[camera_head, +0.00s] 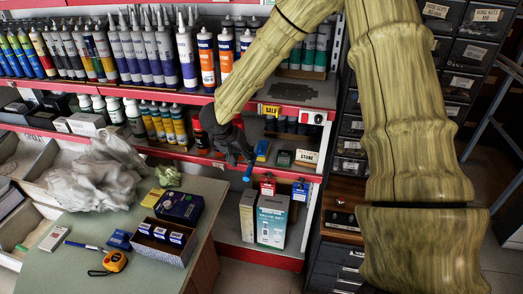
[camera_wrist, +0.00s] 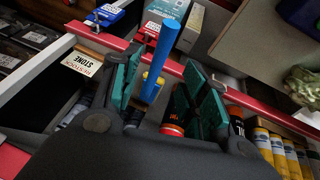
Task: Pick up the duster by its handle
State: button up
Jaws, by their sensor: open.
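A blue, rod-like handle (camera_wrist: 166,45), which looks like that of the duster, lies in the space between the open fingers of my gripper (camera_wrist: 166,80) in the wrist view. Whether a finger touches it I cannot tell. In the head view my dark gripper (camera_head: 236,148) is at the red-edged shelf, and the blue handle end (camera_head: 248,173) shows just below its fingers. The duster's head is not clearly visible; the gripper and shelf hide that part.
Shelves (camera_head: 160,92) of cartridges and bottles stand behind. A green-topped table (camera_head: 70,240) at lower left bears a crumpled grey-white sheet (camera_head: 95,185), a tape measure (camera_head: 115,261) and boxes. Cartons (camera_head: 271,222) stand below the shelf. Dark drawers (camera_head: 455,85) stand at right.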

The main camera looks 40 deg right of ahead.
jog(key=shift+w+p+x, duration=0.1)
jog(key=shift+p+x, duration=0.35)
jog(key=shift+x, duration=1.8)
jog(key=shift+w+p+x, duration=0.15)
jog(key=shift+p+x, duration=0.25)
jog(key=shift+x, duration=1.85)
jog(key=shift+d+r, duration=0.1)
grip_shut()
